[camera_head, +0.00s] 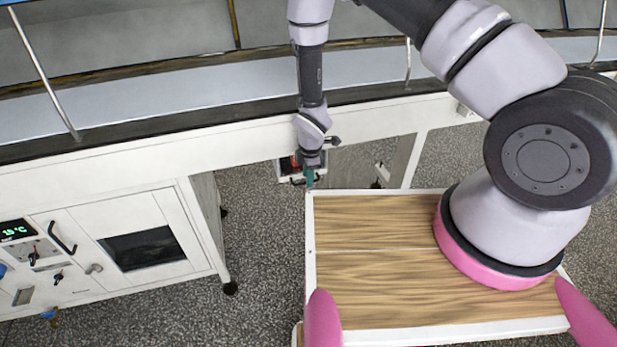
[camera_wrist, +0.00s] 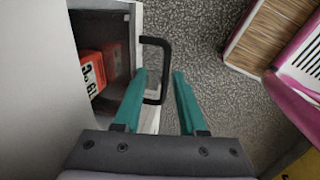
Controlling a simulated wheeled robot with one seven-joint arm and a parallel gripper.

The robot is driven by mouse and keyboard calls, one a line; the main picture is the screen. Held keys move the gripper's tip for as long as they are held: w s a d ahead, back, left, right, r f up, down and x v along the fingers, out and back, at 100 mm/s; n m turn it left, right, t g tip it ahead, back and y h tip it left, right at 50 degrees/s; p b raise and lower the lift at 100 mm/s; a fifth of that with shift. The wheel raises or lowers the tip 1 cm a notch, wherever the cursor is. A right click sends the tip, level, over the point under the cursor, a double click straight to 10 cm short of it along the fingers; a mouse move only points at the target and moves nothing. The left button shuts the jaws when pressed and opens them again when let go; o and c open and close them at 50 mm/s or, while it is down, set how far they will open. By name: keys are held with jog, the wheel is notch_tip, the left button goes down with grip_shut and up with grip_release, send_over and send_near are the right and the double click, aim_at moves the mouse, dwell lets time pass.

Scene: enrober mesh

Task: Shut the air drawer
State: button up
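The air drawer stands out from under the machine, and its pale front edge (camera_wrist: 138,25) shows in the wrist view. A red box with dark markings (camera_wrist: 93,72) lies inside its dark interior. The drawer's black bar handle (camera_wrist: 157,68) is on its front. My gripper (camera_wrist: 158,72) has two green fingers, apart, one on each side of the handle; I cannot tell whether they touch it. In the head view, my gripper (camera_head: 310,180) points down at the drawer front (camera_head: 284,172), which is partly hidden behind the arm.
A white cabinet with a temperature display (camera_head: 17,231) and a dark-windowed door (camera_head: 144,246) stands at the left. My wood-topped base is close in front of the drawer. A long white machine frame (camera_head: 120,153) runs above. Speckled floor (camera_head: 262,250) is clear at left of my base.

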jog(key=shift+s+r, duration=0.1)
dwell(0.3)
notch_tip(320, 180, up, 10)
jog(key=s, duration=0.1)
jog(key=shift+s+d+r, duration=0.2)
jog(key=shift+s+d, duration=0.05)
jog(key=shift+s, duration=0.15)
dwell(0.3)
